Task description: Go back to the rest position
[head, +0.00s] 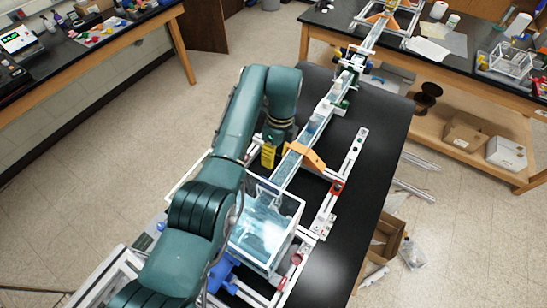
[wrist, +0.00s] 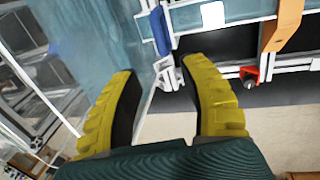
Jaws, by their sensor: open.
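My gripper (head: 268,156) is at the end of my green arm, beside the left edge of the raised channel (head: 289,165) and behind the clear tank (head: 268,222). In the wrist view, its two yellow fingers (wrist: 158,70) are spread with dark pads facing each other, and nothing is between them. A white frame post and a blue part (wrist: 160,32) lie beyond the fingertips. I cannot tell how far they are from the fingers.
An orange bracket (head: 305,154) straddles the channel, and a white rail with a red clamp (head: 337,187) runs to its right. The black table (head: 375,150) is bare further right. Cluttered benches stand at the back left and right. The floor (head: 110,170) at left is open.

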